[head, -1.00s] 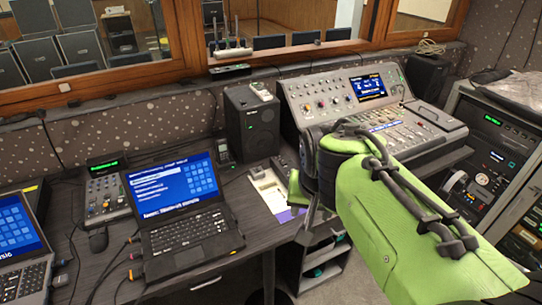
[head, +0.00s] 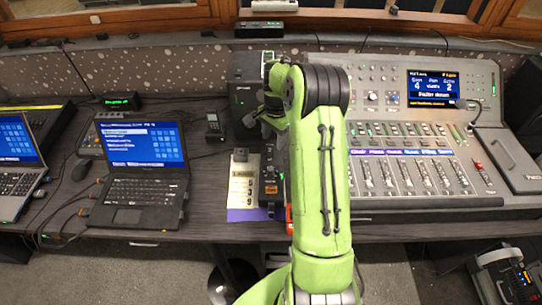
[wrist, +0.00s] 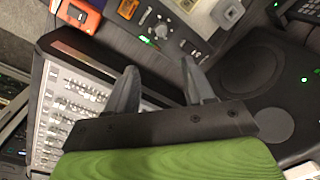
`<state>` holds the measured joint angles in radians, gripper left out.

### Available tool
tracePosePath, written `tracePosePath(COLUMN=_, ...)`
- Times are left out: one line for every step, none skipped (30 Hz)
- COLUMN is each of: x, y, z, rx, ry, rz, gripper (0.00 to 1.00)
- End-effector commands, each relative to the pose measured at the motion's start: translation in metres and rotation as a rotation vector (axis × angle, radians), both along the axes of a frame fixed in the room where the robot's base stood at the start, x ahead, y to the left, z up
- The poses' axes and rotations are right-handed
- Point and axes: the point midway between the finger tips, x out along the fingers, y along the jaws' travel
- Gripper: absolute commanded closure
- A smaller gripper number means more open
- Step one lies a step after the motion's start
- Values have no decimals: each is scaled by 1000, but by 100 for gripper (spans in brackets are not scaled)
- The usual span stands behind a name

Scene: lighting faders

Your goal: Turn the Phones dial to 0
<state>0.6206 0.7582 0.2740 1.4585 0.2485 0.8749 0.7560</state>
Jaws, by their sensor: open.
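A small dark control box (head: 269,178) lies on the desk between the speaker and the mixing console. In the wrist view its panel (wrist: 172,33) shows a dark round dial (wrist: 190,47), a green light and smaller controls. The lettering is too small to read, so I cannot tell whether this is the Phones dial or where it points. My gripper (wrist: 160,72) is open and empty, its two fingers spread below the panel in the wrist view and apart from the dial. In the head view my gripper (head: 256,118) is above the back of the box, partly hidden by my arm.
The mixing console (head: 420,190) is right of the box; a black speaker (head: 243,70) stands behind it. A light card (head: 242,185) is to its left, an orange item (wrist: 78,14) near its front end. A laptop (head: 140,180) sits further left.

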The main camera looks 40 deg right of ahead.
Motion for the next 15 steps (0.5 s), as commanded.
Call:
tracePosePath(x=1, y=-2, z=-3, rx=6, ry=1, rz=-13, gripper=47)
tracePosePath(x=1, y=-3, z=-5, rx=7, ry=2, rz=-18, gripper=47)
tracePosePath(x=1, y=-3, z=-8, rx=9, ry=4, rz=-20, gripper=47)
tracePosePath(x=1, y=-3, z=-10, rx=10, ry=5, rz=-21, gripper=47)
tracePosePath(x=1, y=-3, z=-14, rx=10, ry=5, rz=-21, gripper=47)
tracePosePath(x=1, y=-3, z=-19, rx=10, ry=6, rz=-21, gripper=47)
tracePosePath(x=2, y=-3, z=-25, rx=9, ry=6, rz=-21, gripper=47)
tracePosePath(x=1, y=-2, z=-32, rx=11, ry=7, rz=-21, gripper=47)
tracePosePath(x=2, y=-2, z=-42, rx=10, ry=7, rz=-20, gripper=47)
tracePosePath(x=2, y=-2, z=-50, rx=11, ry=9, rz=-20, gripper=47)
tracePosePath(x=2, y=-2, z=-58, rx=11, ry=8, rz=-20, gripper=47)
tracePosePath(x=3, y=-2, z=-68, rx=11, ry=8, rz=-20, gripper=47)
tracePosePath(x=3, y=-2, z=-75, rx=10, ry=8, rz=-20, gripper=47)
tracePosePath(x=4, y=-1, z=-83, rx=10, ry=8, rz=-20, gripper=47)
tracePosePath(x=4, y=-1, z=-93, rx=10, ry=8, rz=-20, gripper=47)
